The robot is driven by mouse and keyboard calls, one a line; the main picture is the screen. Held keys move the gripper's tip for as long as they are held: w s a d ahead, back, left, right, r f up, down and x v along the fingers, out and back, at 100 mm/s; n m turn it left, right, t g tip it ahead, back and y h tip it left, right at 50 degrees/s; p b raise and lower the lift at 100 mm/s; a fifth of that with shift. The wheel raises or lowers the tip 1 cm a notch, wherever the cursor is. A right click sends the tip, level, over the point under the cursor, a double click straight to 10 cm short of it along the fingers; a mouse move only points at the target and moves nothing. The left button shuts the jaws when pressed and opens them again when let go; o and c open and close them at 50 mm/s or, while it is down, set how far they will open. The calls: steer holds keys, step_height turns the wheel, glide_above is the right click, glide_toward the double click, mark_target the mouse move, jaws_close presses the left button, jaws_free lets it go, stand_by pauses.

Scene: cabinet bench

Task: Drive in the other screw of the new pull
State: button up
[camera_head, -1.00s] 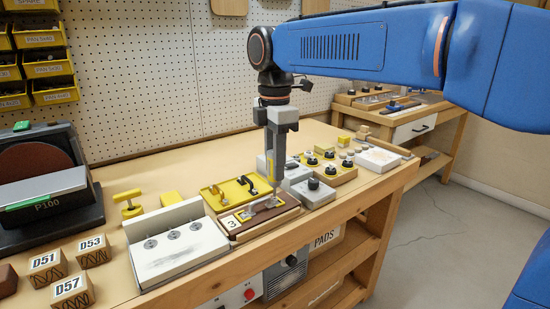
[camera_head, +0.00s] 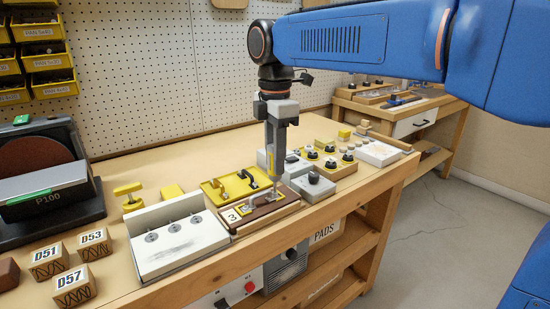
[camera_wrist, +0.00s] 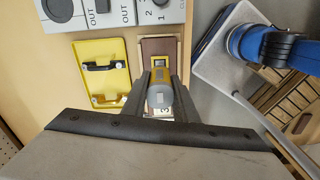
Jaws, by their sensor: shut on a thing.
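A brown drawer front (camera_head: 284,209), marked 3 at its left end, lies flat on the bench and also shows in the wrist view (camera_wrist: 158,46). A silvery pull (camera_head: 251,204) with yellow around it is on top of it. My gripper (camera_head: 277,172) points down above the right part of the drawer front. It is shut on a grey, roughly cylindrical driver (camera_wrist: 160,97). Yellow shows at the driver's far side in the wrist view. The driver's tip and the screw are hidden or too small to make out.
A white-grey block (camera_head: 172,247) with several round fittings stands left; a grey box with a black knob (camera_head: 313,179) stands right. The bench's front edge is close by.

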steer(key=shift+f, duration=0.65)
stand_by(2.1)
steer(key=shift+r, duration=3)
steer(key=shift+w, duration=0.1)
